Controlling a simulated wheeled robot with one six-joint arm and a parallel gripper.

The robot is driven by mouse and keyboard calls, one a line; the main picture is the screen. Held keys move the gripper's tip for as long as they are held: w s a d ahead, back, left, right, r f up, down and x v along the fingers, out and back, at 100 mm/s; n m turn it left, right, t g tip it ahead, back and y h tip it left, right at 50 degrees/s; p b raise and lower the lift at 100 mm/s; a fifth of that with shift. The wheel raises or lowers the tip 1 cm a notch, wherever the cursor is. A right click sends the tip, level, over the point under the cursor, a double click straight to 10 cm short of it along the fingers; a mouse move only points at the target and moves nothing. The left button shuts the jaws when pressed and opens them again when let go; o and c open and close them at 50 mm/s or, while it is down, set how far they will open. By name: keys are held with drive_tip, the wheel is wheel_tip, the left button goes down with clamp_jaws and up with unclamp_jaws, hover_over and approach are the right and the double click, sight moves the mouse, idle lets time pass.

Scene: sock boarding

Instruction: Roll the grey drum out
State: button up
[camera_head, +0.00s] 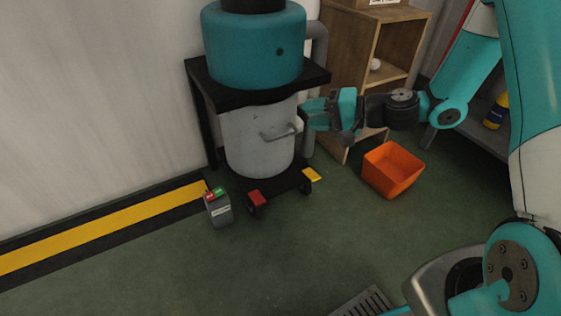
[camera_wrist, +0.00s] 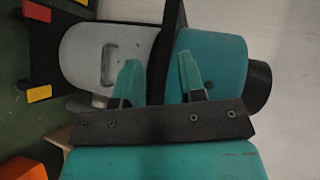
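The grey drum (camera_head: 252,150) stands upright under the black stand (camera_head: 200,100), below a teal unit (camera_head: 252,48). It rests on a low black wheeled base (camera_head: 275,186) with a red pedal (camera_head: 256,198) and a yellow pedal (camera_head: 312,174). A grey handle (camera_head: 280,133) sticks out from the drum's front. My gripper (camera_head: 308,114) is just right of the drum, above and beside the handle, and appears apart from it. In the wrist view, my gripper's fingers (camera_wrist: 158,62) are spread with nothing between them. The drum (camera_wrist: 78,58) and its handle (camera_wrist: 108,62) lie left of the fingers there.
A small grey box (camera_head: 218,210) with red and green buttons stands on the floor left of the wheeled base. An orange bin (camera_head: 392,170) is on the floor to the right, beside a wooden shelf (camera_head: 375,40). The green floor in front is mostly clear.

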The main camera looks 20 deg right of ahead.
drive_tip(key=w+d+f+m+t+h+b, duration=0.1)
drive_tip(key=w+d+f+m+t+b, duration=0.2)
drive_tip(key=f, duration=0.5)
drive_tip(key=d+f+m+t+h+b, duration=0.1)
drive_tip(key=d+f+m+t+b, duration=0.15)
drive_tip(key=d+f+b, duration=0.4)
drive_tip(key=b, duration=0.5)
approach(285, 137)
drive_tip(key=shift+m+g, duration=0.25)
drive_tip(key=shift+g, duration=0.2)
drive_tip(key=x, duration=1)
drive_tip(key=shift+w+a, duration=0.1)
drive_tip(key=shift+w, duration=0.05)
drive_tip(key=shift+w+a+r, duration=0.1)
drive_tip(key=shift+w, duration=0.1)
drive_tip(key=shift+r, duration=0.15)
clamp_jaws()
